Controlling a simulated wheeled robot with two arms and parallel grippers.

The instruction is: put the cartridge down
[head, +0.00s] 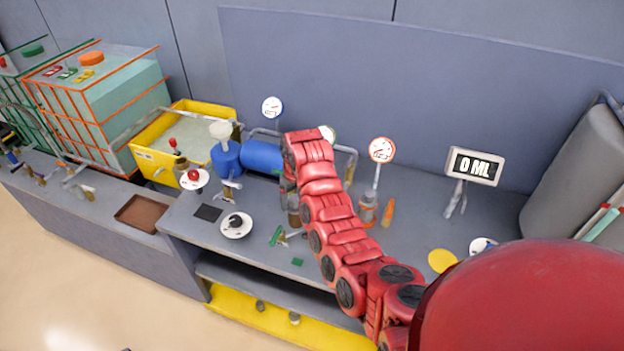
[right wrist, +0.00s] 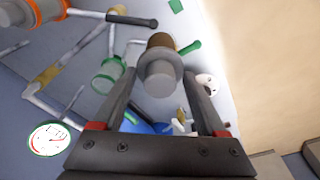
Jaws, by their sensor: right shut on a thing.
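The cartridge (right wrist: 160,64) is a short cylinder with a brown ribbed body and a grey end. In the right wrist view it sits between the two fingers of my right gripper (right wrist: 161,80), which is shut on it. In the head view my right gripper (head: 290,187) points down over the middle of the bench, largely hidden by my red arm. A brown part of the cartridge (head: 294,216) shows below it. I cannot tell whether its lower end touches anything. My left gripper is not in view.
A green-ringed cup (right wrist: 109,76) and a green-handled valve (head: 277,235) are close to the gripper. An orange-ringed cup (head: 368,206) stands right. A blue tank (head: 262,156) is behind. A small green square (head: 297,262) marks the front. A dark square (head: 208,213) lies left.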

